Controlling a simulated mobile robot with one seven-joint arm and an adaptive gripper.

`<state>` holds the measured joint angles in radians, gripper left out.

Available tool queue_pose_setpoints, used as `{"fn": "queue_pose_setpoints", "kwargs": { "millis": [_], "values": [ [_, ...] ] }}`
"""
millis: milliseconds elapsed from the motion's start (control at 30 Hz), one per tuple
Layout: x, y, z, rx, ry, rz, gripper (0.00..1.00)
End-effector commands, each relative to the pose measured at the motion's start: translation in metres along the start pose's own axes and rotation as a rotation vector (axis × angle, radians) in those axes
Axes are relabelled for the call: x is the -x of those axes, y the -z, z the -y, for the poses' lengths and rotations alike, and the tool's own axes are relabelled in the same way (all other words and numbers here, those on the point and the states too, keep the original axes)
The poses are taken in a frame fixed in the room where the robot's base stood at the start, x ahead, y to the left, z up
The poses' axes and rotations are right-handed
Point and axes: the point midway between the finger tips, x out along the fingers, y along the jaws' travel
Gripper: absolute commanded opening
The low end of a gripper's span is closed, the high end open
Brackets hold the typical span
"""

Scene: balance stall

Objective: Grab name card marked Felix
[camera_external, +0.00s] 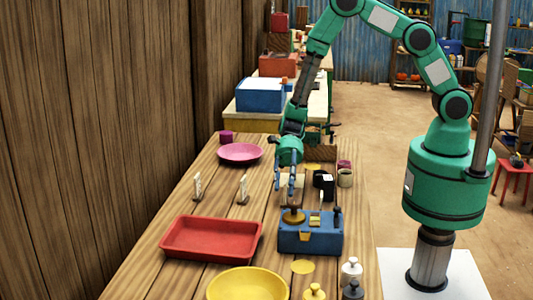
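Two small pale upright cards stand on the wooden table, one at the left (197,187) and one a little to its right (243,189). Their writing is too small to read, so I cannot tell which is marked Felix. My gripper (285,186) points down to the right of both cards, apart from them, above the back left of a blue box (318,243). Its fingers look spread. A beige and brown piece shows by the fingertips; I cannot tell whether it is touched. A brass-coloured round piece (293,217) is on the box below.
A red tray (210,254), yellow bowl (248,287) and pink plate (240,153) lie on the table (180,290). Several weight-like pieces (350,269) stand in front. A wooden wall (90,150) bounds the left.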

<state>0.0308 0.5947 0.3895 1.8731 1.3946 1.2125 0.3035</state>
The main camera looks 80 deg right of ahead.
Motion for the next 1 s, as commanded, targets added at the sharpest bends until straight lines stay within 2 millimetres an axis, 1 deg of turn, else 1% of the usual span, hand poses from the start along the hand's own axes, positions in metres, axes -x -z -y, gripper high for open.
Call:
{"fn": "queue_pose_setpoints", "kwargs": {
  "millis": [167,200,367,833,1000],
  "values": [
    [0.0001,0.0,0.0,0.0,0.0,0.0,0.34],
    [0.0001,0.0,0.0,0.0,0.0,0.0,0.32],
    [0.0001,0.0,0.0,0.0,0.0,0.0,0.01],
    [0.0005,-0.0008,0.0001,0.0,0.0,0.0,0.0],
    [0.0036,-0.0083,0.0004,0.001,0.0,0.0,0.0]
  ]
}}
